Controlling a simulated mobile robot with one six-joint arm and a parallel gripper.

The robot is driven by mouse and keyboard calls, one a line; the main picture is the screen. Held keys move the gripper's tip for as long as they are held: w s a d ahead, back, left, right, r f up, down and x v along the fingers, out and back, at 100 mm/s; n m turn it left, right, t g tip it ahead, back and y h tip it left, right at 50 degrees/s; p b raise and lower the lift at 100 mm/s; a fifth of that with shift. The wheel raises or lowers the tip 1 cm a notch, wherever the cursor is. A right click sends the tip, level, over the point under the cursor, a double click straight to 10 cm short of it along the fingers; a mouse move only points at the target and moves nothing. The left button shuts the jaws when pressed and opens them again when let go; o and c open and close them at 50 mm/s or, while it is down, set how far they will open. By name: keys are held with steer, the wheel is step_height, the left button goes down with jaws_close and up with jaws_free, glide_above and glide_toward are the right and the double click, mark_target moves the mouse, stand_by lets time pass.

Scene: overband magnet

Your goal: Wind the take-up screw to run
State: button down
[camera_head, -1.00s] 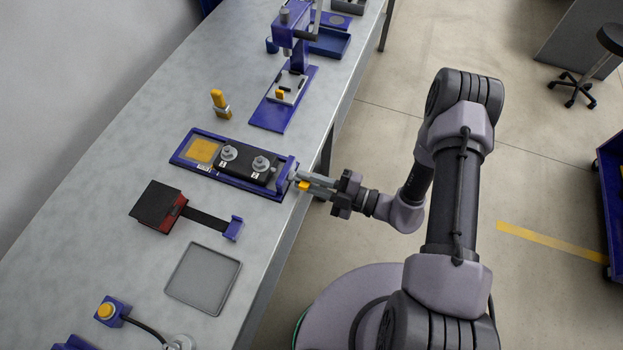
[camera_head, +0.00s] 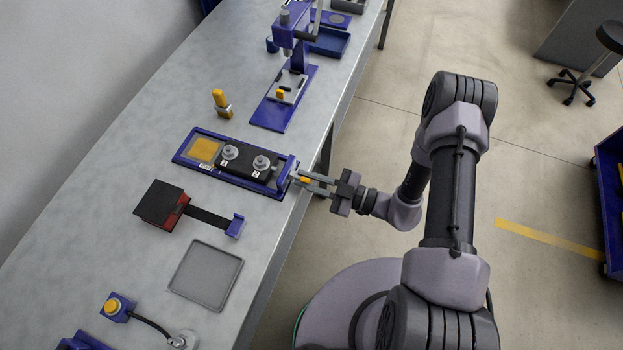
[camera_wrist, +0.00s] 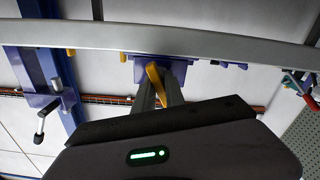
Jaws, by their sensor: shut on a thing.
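A blue-based belt unit (camera_head: 185,160) lies on the bench with a black belt over two grey rollers. Its upright blue end plate (camera_head: 289,168) is at the bench's front edge. A yellow handle, seemingly on the take-up screw (camera_head: 305,180), sticks out from that plate. My gripper (camera_head: 306,183) reaches in from the right and is shut on this yellow handle. In the wrist view the yellow handle (camera_wrist: 154,78) stands tilted between my two fingers, in front of the blue plate. The screw's thread is hidden and any run mark is too small to read.
A black and red block with a strap (camera_head: 160,205) and an empty grey tray (camera_head: 205,275) lie nearer on the bench. The floor right of the bench edge is clear around my arm.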

steer(key=m, duration=0.3)
steer(key=shift+r+m+p, duration=0.1)
steer(key=shift+m+p, duration=0.2)
steer(key=shift+p, duration=0.05)
steer(key=shift+m, duration=0.6)
steer(key=m, duration=0.4)
steer(key=shift+m, duration=0.4)
steer(key=c, duration=1.3)
jaws_free()
steer(key=p+v, duration=0.2)
steer(key=v, duration=1.5)
steer(key=shift+s+d, duration=0.1)
steer(key=shift+d, duration=0.1)
